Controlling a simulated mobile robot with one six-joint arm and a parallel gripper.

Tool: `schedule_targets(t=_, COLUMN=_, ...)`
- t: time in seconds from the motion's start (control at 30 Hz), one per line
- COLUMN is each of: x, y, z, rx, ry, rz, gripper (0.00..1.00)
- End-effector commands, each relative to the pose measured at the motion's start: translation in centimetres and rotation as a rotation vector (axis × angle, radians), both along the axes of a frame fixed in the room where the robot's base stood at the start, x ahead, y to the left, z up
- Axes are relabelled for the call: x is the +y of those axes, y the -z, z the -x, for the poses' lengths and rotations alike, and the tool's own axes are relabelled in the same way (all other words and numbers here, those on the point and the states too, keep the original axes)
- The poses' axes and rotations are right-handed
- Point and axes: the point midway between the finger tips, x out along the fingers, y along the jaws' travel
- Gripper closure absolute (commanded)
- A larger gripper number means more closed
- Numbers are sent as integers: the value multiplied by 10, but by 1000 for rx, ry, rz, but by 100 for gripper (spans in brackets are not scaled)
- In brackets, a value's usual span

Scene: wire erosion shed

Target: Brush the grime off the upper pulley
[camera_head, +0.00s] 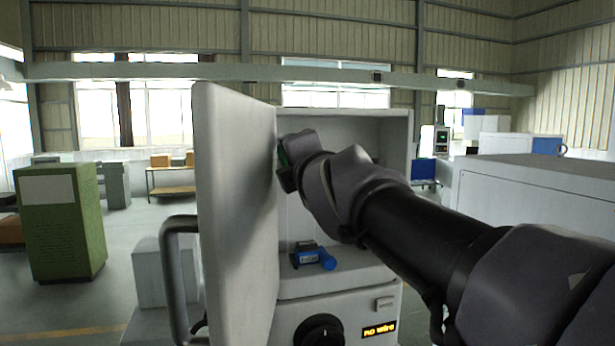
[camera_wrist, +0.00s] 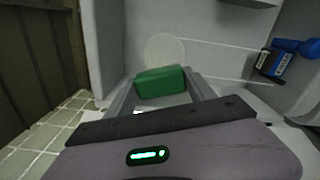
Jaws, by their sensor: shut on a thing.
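My gripper (camera_head: 287,170) is inside the open white cabinet, beside its door, in the head view. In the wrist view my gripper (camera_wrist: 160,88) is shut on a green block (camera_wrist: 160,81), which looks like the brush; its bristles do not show. A pale round disc (camera_wrist: 165,47) lies just beyond the block against the light cabinet wall. It looks like a pulley, but I cannot tell whether it is the upper one, nor whether the block touches it. No grime is clear on it. In the head view my arm hides this area.
The open cabinet door (camera_head: 235,210) with its grey handle (camera_head: 172,270) stands close left of my gripper. A blue tool (camera_head: 315,257) lies on the ledge below; it also shows in the wrist view (camera_wrist: 285,58). A small display (camera_head: 379,330) reads "no wire".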

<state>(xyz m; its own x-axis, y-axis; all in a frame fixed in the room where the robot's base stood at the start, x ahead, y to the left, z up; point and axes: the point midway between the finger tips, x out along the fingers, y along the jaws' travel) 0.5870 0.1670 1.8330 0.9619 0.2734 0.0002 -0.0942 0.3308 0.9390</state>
Motion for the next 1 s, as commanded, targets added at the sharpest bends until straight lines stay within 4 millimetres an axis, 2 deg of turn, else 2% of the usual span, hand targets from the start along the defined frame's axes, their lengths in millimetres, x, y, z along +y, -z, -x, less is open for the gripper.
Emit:
schedule_targets(t=0.33, x=1, y=-2, z=3, rx=-1, ry=1, rz=0, gripper=69)
schedule_targets(t=0.7, x=-13, y=-2, z=51, rx=-2, ry=0, rz=-1, gripper=69)
schedule_targets(t=0.8, x=-15, y=-2, z=58, rx=-1, ry=1, rz=0, gripper=69)
schedule_targets(t=1.0, x=-15, y=-1, z=59, rx=0, ry=1, rz=0, gripper=69)
